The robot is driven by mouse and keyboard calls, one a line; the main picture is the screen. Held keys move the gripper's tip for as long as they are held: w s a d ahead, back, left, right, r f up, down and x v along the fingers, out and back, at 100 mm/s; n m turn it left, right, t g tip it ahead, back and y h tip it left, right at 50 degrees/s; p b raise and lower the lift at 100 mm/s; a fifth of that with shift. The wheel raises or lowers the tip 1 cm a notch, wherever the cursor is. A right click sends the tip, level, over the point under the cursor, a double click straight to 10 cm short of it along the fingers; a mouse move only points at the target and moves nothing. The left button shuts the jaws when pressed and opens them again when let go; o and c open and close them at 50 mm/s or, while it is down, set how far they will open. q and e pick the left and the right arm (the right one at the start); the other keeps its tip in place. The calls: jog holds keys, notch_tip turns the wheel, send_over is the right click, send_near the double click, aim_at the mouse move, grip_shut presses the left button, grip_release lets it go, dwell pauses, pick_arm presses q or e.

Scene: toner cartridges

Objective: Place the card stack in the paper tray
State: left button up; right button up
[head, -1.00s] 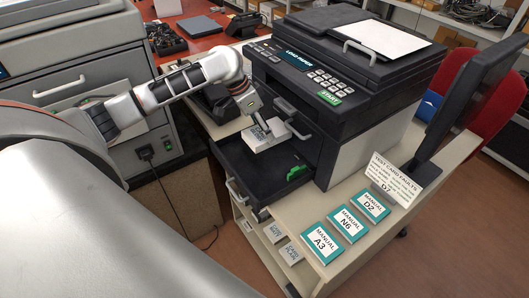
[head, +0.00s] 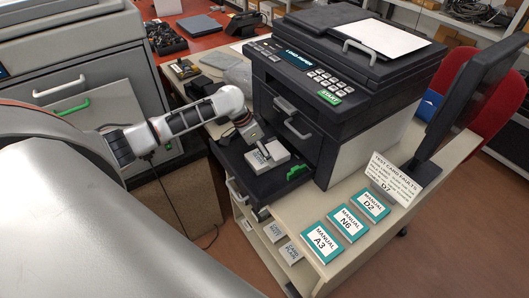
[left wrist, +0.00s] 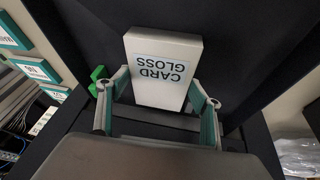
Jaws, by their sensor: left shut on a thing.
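The card stack (head: 268,157) is a white block labelled CARD GLOSS. My left gripper (head: 263,151) is shut on it, with one finger on each side of the stack (left wrist: 163,70) in the left wrist view. The paper tray (head: 232,158) is the dark drawer pulled out from the printer's front. The stack is over or inside the tray, behind a small green guide (head: 298,172). I cannot tell whether it touches the tray floor. The guide also shows left of the fingers in the left wrist view (left wrist: 97,76). My right gripper is not in view.
The black printer (head: 335,90) stands right behind the tray. Manuals A3 (head: 320,242), N6 (head: 347,223) and D2 (head: 371,205) lie on the cart top at right, beside a fault sign (head: 391,180). Grey card packs (head: 283,242) lie on the shelf below the tray.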

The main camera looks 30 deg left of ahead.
pick_arm(q)
jog(key=o, duration=2)
jog(key=shift+f, duration=0.1)
jog(key=shift+o, duration=0.2)
jog(key=shift+s+a+r, duration=0.1)
jog(key=shift+r, duration=0.25)
jog(key=v, duration=1.1)
jog(key=shift+r, duration=0.3)
jog(key=shift+s, duration=0.1)
